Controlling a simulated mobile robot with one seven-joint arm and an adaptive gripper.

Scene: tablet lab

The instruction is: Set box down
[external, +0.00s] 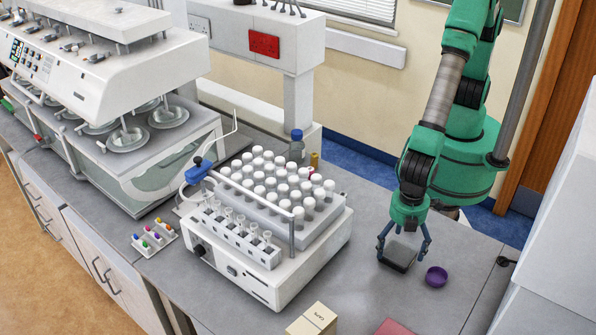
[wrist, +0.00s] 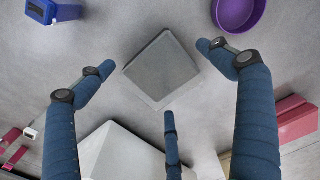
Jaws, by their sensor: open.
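A dark grey square box (external: 398,259) lies flat on the grey bench top. It also shows in the wrist view (wrist: 162,68), top centre. My gripper (external: 403,247) is open right above and around the box, with its blue fingers spread. In the wrist view my gripper (wrist: 158,78) has one finger left of the box, one right of it and one below it. There are gaps between the fingers and the box, and nothing is held.
A purple dish (external: 436,277) sits close to the right of the box. A white rack machine (external: 265,275) with several capped vials stands to the left. A cream carton (external: 312,321) and a pink-red item (external: 394,327) are at the front. Bare bench lies between the machine and the box.

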